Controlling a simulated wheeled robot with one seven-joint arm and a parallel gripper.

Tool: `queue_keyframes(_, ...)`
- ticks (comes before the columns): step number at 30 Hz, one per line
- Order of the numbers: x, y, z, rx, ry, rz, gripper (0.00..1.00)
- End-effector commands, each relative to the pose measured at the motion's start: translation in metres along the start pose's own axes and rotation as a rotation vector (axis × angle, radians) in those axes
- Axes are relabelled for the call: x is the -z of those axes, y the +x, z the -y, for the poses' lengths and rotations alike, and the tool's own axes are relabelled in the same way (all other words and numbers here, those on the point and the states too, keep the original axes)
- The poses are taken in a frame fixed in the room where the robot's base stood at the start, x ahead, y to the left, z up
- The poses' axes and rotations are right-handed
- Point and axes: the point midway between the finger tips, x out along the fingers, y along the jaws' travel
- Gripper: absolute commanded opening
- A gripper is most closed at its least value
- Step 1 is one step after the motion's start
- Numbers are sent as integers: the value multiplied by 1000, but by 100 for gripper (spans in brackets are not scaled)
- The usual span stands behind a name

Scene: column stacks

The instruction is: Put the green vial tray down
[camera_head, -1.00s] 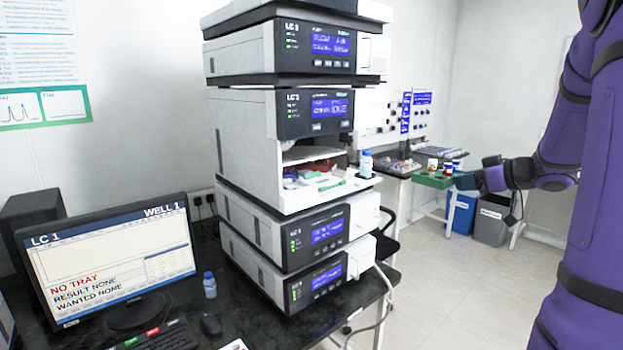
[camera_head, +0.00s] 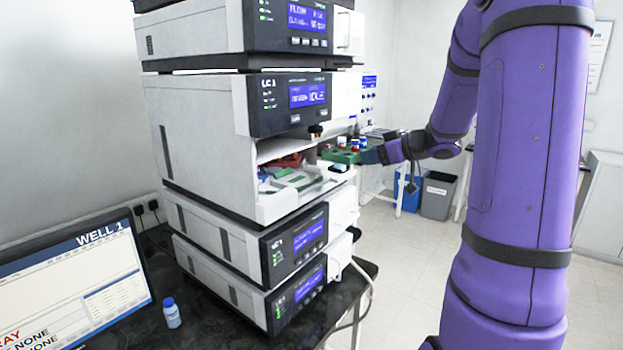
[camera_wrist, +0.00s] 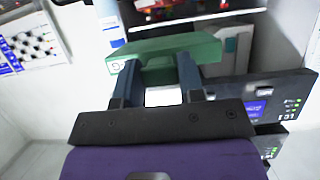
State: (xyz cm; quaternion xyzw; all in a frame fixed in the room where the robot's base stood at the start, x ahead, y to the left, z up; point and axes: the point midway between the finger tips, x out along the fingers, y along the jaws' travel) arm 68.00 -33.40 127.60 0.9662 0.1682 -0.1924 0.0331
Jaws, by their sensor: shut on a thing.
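My gripper (camera_head: 369,156) is shut on the green vial tray (camera_head: 342,156), which carries several vials with coloured caps. It holds the tray in the air, just right of the open bay of the LC 1 stack (camera_head: 200,130). Inside the open bay (camera_head: 290,180) are a white shelf and green and reddish items, partly hidden by the stack's walls.
A monitor (camera_head: 85,280) and a small blue-capped bottle (camera_head: 172,312) stand on the black bench at lower left. Blue (camera_head: 408,190) and grey (camera_head: 438,195) bins stand on the floor behind.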

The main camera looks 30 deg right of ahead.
Motion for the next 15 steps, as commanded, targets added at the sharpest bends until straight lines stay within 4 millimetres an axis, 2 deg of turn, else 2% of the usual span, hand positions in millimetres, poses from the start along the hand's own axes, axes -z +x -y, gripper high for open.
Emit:
queue_keyframes(9,25,60,38,4,-3,0,11)
queue_keyframes(15,37,88,56,2,-2,0,11)
